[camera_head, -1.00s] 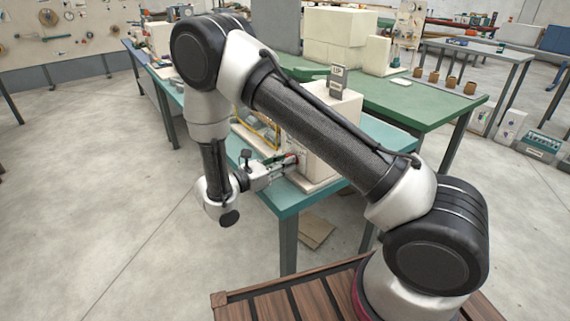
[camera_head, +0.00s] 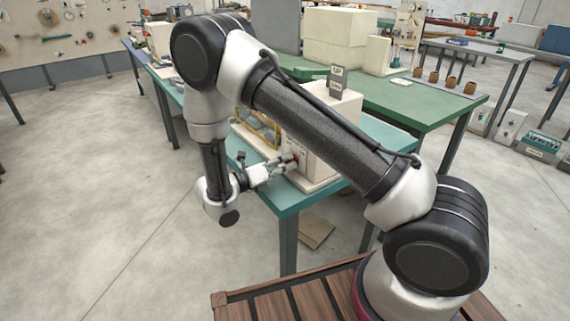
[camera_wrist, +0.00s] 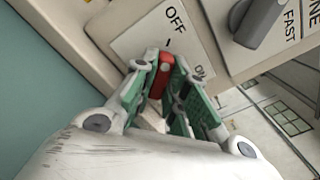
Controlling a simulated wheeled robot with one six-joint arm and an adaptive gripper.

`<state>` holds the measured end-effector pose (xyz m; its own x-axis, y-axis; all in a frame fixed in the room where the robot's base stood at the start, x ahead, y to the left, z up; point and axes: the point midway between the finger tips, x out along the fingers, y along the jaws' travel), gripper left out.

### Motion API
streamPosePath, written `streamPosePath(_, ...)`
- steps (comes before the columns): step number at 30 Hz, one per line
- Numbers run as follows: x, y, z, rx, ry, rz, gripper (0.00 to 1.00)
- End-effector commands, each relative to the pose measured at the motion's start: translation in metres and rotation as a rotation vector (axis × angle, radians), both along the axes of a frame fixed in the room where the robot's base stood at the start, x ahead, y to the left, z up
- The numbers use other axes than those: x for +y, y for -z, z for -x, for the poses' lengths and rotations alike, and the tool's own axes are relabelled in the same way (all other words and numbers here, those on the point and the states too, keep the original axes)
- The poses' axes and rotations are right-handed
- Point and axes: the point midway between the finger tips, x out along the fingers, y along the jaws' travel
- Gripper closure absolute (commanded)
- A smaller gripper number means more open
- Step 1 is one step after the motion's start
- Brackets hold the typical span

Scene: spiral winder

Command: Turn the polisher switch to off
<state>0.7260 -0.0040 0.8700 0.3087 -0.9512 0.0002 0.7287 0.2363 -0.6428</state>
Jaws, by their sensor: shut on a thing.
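The polisher switch (camera_wrist: 161,76) is a small red lever on a white label plate (camera_wrist: 145,40) in the wrist view. Its visible upper end lies just below the short dash under the word OFF. The word ON is to the right, partly covered by a finger. My gripper (camera_wrist: 163,72) has its green-padded fingers on both sides of the red lever and is shut on it. The lever's lower part is hidden between the fingers. In the head view my gripper (camera_head: 287,164) is at the front face of the cream machine (camera_head: 322,140).
A dark grey knob (camera_wrist: 257,20) beside a FAST label sits close to the right of the switch. The machine stands on a teal table (camera_head: 287,199). A yellow-framed item (camera_head: 262,128) is just behind my gripper. Open floor lies to the left.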

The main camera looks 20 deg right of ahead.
Motion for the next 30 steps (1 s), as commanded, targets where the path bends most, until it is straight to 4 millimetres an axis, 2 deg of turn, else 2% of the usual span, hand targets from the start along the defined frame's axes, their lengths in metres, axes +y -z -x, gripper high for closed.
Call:
streamPosePath(14,0.0005,0.0000,-0.0004,0.016,-0.001,0.005,1.00)
streamPosePath(15,0.0005,0.0000,-0.0004,0.016,-0.001,0.005,0.84)
streamPosePath(18,0.0004,-0.0001,-0.0004,0.015,-0.001,0.005,0.65)
streamPosePath(30,0.0059,0.0000,0.0012,0.014,-0.002,0.004,0.64)
